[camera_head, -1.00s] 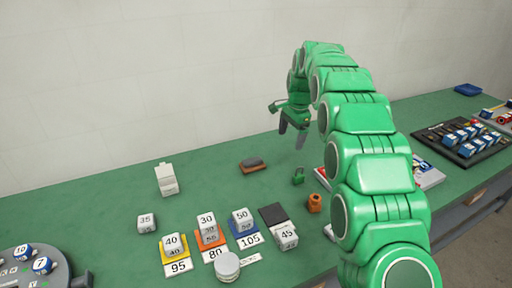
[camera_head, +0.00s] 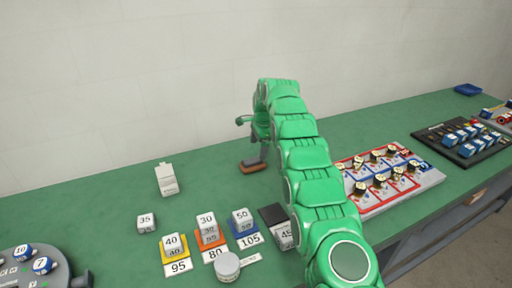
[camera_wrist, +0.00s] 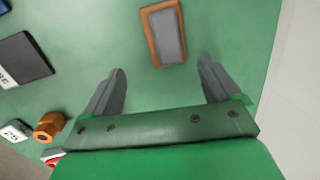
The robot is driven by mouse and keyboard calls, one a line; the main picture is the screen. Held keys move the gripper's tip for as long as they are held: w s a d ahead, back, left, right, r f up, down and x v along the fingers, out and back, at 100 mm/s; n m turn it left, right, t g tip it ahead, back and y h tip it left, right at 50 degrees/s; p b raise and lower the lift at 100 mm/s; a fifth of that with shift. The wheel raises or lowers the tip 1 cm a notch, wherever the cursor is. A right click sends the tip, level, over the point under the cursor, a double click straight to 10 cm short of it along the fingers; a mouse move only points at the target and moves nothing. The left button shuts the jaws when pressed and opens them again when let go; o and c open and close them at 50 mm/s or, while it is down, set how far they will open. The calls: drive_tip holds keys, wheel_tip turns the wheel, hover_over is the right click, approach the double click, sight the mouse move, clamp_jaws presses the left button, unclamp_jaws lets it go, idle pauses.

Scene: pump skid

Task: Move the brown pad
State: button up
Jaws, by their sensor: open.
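The brown pad (camera_head: 254,167) lies flat on the green table, with a grey top inside a brown edge. In the wrist view the brown pad (camera_wrist: 163,33) is ahead of my fingertips, near the top edge and roughly centred between the fingers. My gripper (camera_wrist: 161,78) is open and empty, with its two grey fingers spread wide. In the head view my gripper (camera_head: 259,155) is close to the pad and overlaps it in the picture; whether it touches cannot be told there.
Weight blocks on coloured pads (camera_head: 208,239) stand to the front left. A white box (camera_head: 166,179) stands left of the brown pad. An orange cylinder (camera_wrist: 48,126) and a black pad (camera_wrist: 22,60) are at the left in the wrist view. A wall is behind.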

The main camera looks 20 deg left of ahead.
sight(244, 163)
drive_tip(key=shift+a+f, duration=0.5)
drive_tip(key=shift+w+a+f, duration=0.1)
drive_tip(key=shift+a+f, duration=0.1)
drive_tip(key=shift+f, duration=1.1)
drive_tip(key=shift+a+f, duration=0.25)
drive_tip(key=shift+f, duration=1)
drive_tip(key=shift+w+a+f, duration=0.1)
drive_tip(key=shift+a+f, duration=0.1)
drive_tip(key=shift+f, duration=1.1)
drive_tip(key=shift+c, duration=0.3)
drive_tip(key=c, duration=0.9)
drive_tip(key=shift+s+a, duration=0.4)
drive_tip(key=shift+s, duration=0.1)
drive_tip(key=shift+s+a, duration=1)
drive_tip(key=shift+a, duration=0.15)
drive_tip(key=shift+s+a, duration=2.7)
drive_tip(key=shift+a, duration=0.15)
drive_tip(key=shift+s+a, duration=2.7)
drive_tip(key=shift+a, duration=0.15)
